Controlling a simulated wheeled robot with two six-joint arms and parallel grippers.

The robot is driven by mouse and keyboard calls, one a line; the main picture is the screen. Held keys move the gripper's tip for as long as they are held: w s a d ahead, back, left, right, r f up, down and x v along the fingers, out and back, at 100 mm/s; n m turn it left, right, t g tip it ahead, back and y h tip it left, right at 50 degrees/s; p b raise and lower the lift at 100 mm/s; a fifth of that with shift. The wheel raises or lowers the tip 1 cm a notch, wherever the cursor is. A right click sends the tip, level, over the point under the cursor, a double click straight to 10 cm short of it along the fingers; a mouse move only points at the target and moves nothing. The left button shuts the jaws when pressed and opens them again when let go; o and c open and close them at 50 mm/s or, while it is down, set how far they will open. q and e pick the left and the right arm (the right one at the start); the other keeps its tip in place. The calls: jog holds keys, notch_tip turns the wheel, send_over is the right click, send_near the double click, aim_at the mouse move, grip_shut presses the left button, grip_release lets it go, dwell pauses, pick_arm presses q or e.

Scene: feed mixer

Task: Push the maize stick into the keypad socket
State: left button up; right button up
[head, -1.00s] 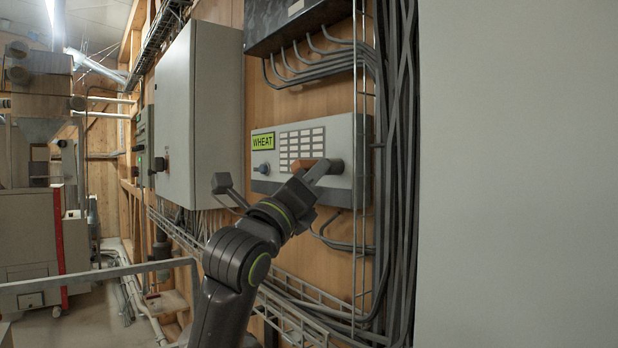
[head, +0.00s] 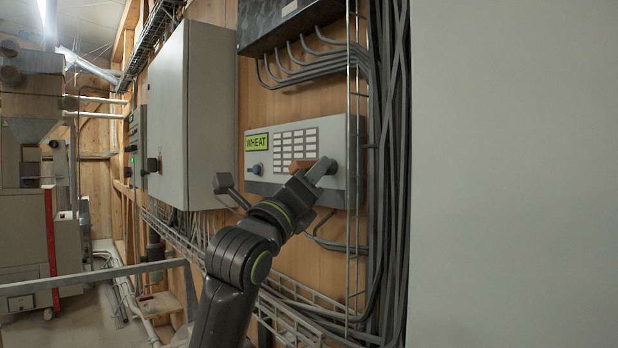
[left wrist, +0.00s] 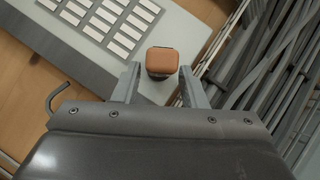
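The grey keypad panel (head: 345,135) hangs on the wooden wall, with rows of pale keys (head: 295,145) and a green display (head: 257,142) reading WHEAT. An orange-brown block with a dark part under it, probably the maize stick (head: 303,165), stands at the panel's lower right. In the left wrist view this block (left wrist: 163,60) shows end-on. My left gripper (left wrist: 160,72) is open, its fingers on either side of the block, with a narrow gap at the left. The socket cannot be made out beneath the block. My right gripper is not in view.
A tall grey cabinet (head: 195,110) is to the left, cables (head: 390,190) run down to the right, and a wire tray (head: 300,310) lies below. A plain pale surface (head: 515,170) fills the right.

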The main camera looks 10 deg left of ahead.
pick_arm(q)
jog(key=shift+o, duration=0.8)
jog(key=shift+d, duration=0.1)
jog(key=b+v, duration=0.6)
jog(key=v, duration=1.1)
jog(key=shift+s+f, duration=0.15)
jog(key=shift+f, duration=0.1)
